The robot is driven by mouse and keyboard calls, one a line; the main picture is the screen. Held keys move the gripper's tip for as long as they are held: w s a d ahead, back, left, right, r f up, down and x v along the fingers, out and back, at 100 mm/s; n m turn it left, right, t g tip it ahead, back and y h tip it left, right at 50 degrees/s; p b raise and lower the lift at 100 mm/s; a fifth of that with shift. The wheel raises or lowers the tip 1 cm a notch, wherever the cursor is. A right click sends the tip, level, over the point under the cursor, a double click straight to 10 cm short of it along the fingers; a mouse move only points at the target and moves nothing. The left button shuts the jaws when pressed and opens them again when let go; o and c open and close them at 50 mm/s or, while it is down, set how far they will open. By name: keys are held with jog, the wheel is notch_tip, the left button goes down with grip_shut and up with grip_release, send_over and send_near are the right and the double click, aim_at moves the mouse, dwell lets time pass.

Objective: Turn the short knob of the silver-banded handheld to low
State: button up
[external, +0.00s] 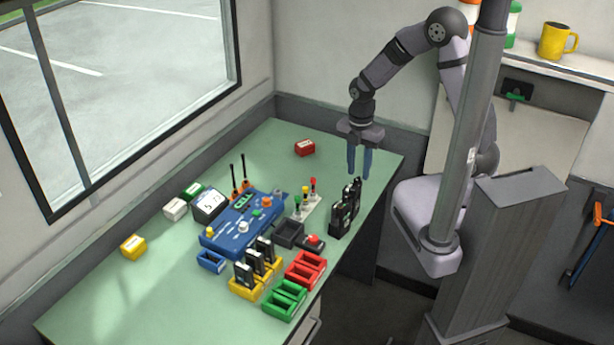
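My gripper (359,166) hangs pointing down over the right back part of the green table, with its two blue fingers apart and nothing seen between them. A group of black handhelds (344,212) stands upright below it and slightly to the left, apart from the fingers. More black handhelds (255,262) stand in the yellow trays (244,291) near the front edge. Some show pale marks, but I cannot tell which one is silver-banded. The short knobs are too small to make out, and so are their settings.
A blue console (236,232) with knobs sits mid-table, beside a display box (209,204). Red trays (306,270), green trays (285,299) and a dark open box (289,234) lie nearby. A red block (305,148) lies at the back. The table's left front is clear.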

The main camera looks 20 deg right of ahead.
jog(key=shift+r+b, duration=0.55)
jog(key=shift+r, duration=2.55)
jog(key=shift+w, duration=0.1)
